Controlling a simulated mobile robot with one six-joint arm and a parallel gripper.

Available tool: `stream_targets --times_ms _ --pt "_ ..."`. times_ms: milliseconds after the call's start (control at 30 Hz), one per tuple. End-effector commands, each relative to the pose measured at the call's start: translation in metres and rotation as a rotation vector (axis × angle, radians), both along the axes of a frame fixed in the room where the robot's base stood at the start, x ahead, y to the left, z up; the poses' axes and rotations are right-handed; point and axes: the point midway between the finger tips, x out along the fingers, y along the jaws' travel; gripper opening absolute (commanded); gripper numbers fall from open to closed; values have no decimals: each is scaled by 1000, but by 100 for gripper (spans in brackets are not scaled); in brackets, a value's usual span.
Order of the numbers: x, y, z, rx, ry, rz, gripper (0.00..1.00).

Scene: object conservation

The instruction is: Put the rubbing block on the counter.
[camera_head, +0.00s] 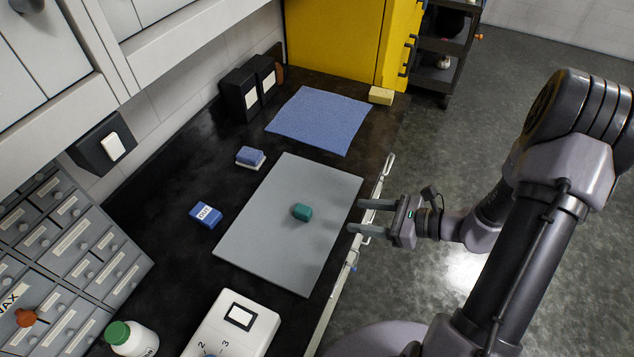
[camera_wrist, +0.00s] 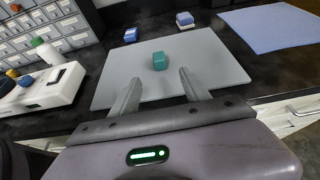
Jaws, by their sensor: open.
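A small teal block (camera_head: 302,212) lies on the grey mat (camera_head: 270,250) on the black counter (camera_head: 185,160). It also shows in the wrist view (camera_wrist: 159,61), beyond my fingers. No block is marked as the rubbing block; the teal one fits best, but I cannot be sure. My gripper (camera_head: 357,216) is open and empty at the counter's front edge, to the right of the teal block and apart from it. In the wrist view its fingers (camera_wrist: 160,80) point toward the block across the near part of the mat.
A blue labelled block (camera_head: 205,216) and a blue-and-white block (camera_head: 250,157) lie behind the mat. A blue cloth (camera_head: 320,118) and yellow block (camera_head: 381,96) lie at the far end. A white device (camera_head: 232,328) and green-capped bottle (camera_head: 132,340) stand nearer. Rails (camera_head: 386,170) line the front edge.

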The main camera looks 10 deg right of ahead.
Motion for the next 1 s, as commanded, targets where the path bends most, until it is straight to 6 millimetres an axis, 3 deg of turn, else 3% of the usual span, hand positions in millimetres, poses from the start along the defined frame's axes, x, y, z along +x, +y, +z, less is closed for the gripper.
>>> stream_targets --times_ms 67,400,567,800,1000 --pt "5 5 -8 12 6 -13 55" --pt "52 80 -46 10 6 -8 55" --pt "62 95 -52 9 5 -9 55" --pt "78 133 -69 9 4 -9 55" --pt "82 138 -69 9 5 -11 55"
